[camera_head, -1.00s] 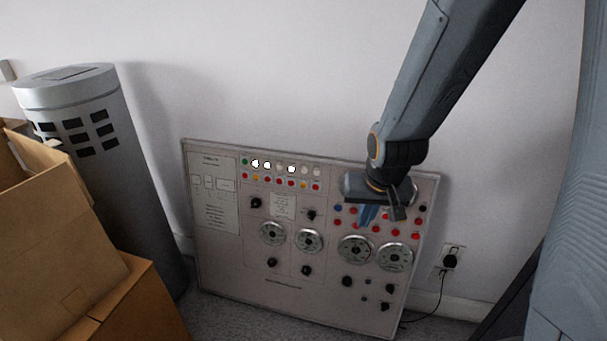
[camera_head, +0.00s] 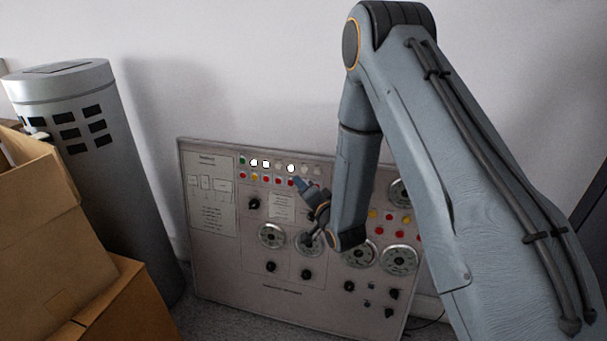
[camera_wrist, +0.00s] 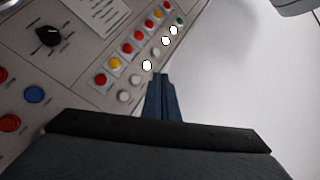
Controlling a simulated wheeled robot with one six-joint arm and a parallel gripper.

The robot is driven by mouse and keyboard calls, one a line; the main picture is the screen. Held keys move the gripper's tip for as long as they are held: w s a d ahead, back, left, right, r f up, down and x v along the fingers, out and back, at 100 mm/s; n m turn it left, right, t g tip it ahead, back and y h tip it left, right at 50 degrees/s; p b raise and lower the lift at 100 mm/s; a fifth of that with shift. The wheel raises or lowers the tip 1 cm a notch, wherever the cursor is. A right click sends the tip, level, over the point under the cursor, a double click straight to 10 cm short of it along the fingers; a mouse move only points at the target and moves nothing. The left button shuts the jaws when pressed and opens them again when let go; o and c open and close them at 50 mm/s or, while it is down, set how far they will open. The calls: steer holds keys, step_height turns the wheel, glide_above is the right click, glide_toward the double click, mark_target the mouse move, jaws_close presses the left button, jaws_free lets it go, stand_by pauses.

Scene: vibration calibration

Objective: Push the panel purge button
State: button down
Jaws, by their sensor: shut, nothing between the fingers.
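The grey control panel (camera_head: 217,268) leans against the wall in the head view. Its upper left part has a row of white lamps (camera_head: 266,164) with a green one, above a row of red and yellow buttons (camera_head: 266,179). I cannot read which button is the purge button. My gripper (camera_head: 298,182) is shut and empty, its blue fingers over the right end of these rows. In the wrist view, the shut fingers (camera_wrist: 160,80) point along the white lamps (camera_wrist: 147,65), beside red and yellow buttons (camera_wrist: 116,63). A blue button (camera_wrist: 34,94) lies to their left. Contact cannot be told.
Black knobs and round dials (camera_head: 272,236) sit lower on the panel. Cardboard boxes (camera_head: 38,225) and a grey cylinder (camera_head: 140,190) stand at the left. My arm hides much of the panel's right side. White wall lies behind.

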steer(key=shift+s+a+f+m+t+y, duration=0.15)
steer(key=shift+a+m+t+y, duration=0.05)
steer(key=shift+a+t+y, duration=0.15)
steer(key=shift+s+a+f+m+t+y, duration=0.15)
steer(key=shift+a+m+t+y, duration=0.1)
steer(key=shift+a+t, duration=0.1)
steer(key=b, duration=0.5)
glide_toward(304, 170)
steer(key=shift+w+a+r, duration=0.2)
steer(key=shift+w+a, duration=0.55)
steer(key=shift+w+a+r, duration=0.25)
steer(key=shift+w+a, duration=0.45)
steer(key=shift+w+a+r, duration=0.2)
steer(key=shift+w+a, duration=0.55)
steer(key=shift+w+d+f, duration=0.1)
steer(key=shift+w+d, duration=0.05)
steer(key=shift+w, duration=0.2)
steer(key=shift+w+d, duration=0.15)
steer(key=shift+w, duration=0.2)
stand_by(0.6)
stand_by(0.3)
steer(key=shift+s+a, duration=0.25)
steer(key=shift+s, duration=0.5)
